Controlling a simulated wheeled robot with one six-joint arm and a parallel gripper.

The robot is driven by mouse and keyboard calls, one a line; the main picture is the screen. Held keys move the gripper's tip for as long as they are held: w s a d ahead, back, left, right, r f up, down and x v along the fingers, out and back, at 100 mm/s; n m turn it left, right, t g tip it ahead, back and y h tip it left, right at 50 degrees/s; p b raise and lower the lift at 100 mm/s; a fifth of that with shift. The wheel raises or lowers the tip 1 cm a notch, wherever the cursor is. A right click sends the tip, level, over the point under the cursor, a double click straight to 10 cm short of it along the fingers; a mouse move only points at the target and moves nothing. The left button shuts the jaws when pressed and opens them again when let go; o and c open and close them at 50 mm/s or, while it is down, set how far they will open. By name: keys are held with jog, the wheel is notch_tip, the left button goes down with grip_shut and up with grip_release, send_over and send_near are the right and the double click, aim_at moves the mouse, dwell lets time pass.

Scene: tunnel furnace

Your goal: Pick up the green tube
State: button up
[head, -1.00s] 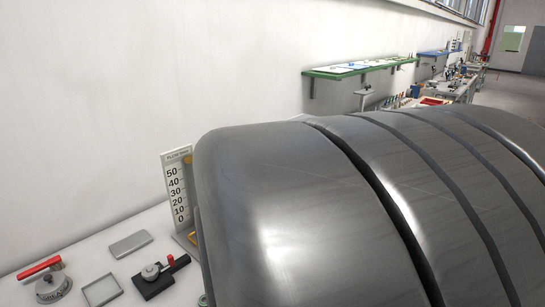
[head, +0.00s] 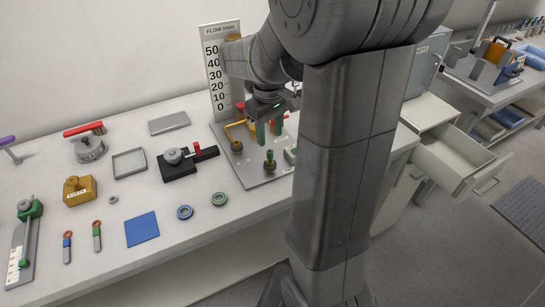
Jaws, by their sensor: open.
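A small upright green piece (head: 269,155) with a dark round base stands on the grey plate (head: 262,182) of the flow stand. It looks like the green tube, but it is too small to be sure. My gripper (head: 269,129) points down over this plate, above and just behind the green piece in the picture. Its two greenish fingers are apart, and nothing clearly shows between them. The right part of the plate is hidden behind my arm.
A flow scale board (head: 213,70) and a yellow bent pipe (head: 234,132) stand close to my gripper. A black clamp block (head: 185,165), two rings (head: 219,198) and a blue square (head: 141,229) lie to the left. An open drawer (head: 462,165) juts out at the right.

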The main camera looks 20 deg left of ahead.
aim_at(270, 151)
notch_tip(270, 151, down, 8)
jog(key=shift+w+f, duration=0.1)
jog(key=shift+w, duration=0.05)
grip_shut()
dwell(0.4)
